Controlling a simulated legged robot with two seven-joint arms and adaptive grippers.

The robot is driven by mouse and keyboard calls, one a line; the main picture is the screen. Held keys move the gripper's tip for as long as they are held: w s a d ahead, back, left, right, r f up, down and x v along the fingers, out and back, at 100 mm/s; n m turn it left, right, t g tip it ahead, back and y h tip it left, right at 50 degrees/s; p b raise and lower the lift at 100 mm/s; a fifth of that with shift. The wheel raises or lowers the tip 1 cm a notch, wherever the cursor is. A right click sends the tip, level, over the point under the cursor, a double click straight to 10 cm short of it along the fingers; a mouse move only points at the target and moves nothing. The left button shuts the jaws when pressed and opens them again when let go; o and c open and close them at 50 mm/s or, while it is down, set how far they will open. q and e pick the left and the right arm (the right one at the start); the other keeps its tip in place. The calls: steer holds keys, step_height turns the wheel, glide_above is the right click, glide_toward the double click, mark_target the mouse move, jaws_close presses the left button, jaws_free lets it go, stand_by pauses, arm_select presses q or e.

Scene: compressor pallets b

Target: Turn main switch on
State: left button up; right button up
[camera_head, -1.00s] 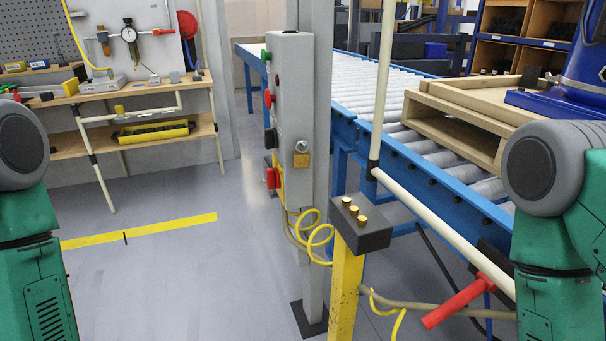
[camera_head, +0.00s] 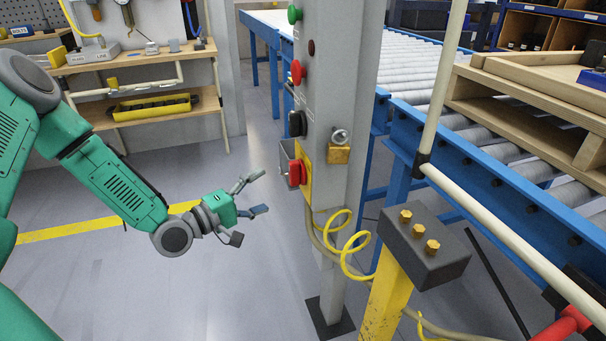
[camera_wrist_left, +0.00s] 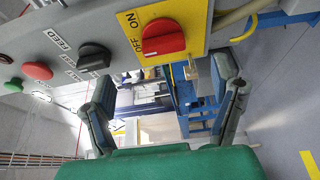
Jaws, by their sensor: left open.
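The main switch is a red knob (camera_head: 296,172) on a yellow plate (camera_head: 306,180), low on the grey control box (camera_head: 319,110). In the left wrist view the spread fingers (camera_wrist_left: 165,85) lie below the knob in the picture. My right gripper is not in view.
Green (camera_head: 294,14), red (camera_head: 297,72) and black (camera_head: 296,123) controls sit above the switch. A brass padlock (camera_head: 339,154) hangs beside it. A yellow post with a dark box (camera_head: 424,247) stands at the right, before the roller conveyor (camera_head: 430,70). The floor left of the box is clear.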

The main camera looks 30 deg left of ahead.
mark_target(290, 176)
arm_select(q)
steer(key=x, duration=0.3)
steer(key=a+b+x, duration=0.1)
steer(key=x, duration=0.2)
steer(key=f+b+x, duration=0.1)
steer(key=x, duration=0.3)
steer(key=shift+w+a, duration=0.25)
steer(key=shift+w, duration=0.05)
steer(key=shift+w+d+r, duration=0.15)
steer(key=shift+w+d, duration=0.05)
steer(key=shift+d, duration=0.1)
steer(key=shift+w+d+r, duration=0.1)
steer(key=shift+d+r, duration=0.05)
steer(key=shift+d, duration=0.3)
steer(key=shift+a, duration=0.2)
steer(key=c, duration=0.9)
steer(key=shift+a, duration=0.2)
steer(key=shift+c, duration=1.3)
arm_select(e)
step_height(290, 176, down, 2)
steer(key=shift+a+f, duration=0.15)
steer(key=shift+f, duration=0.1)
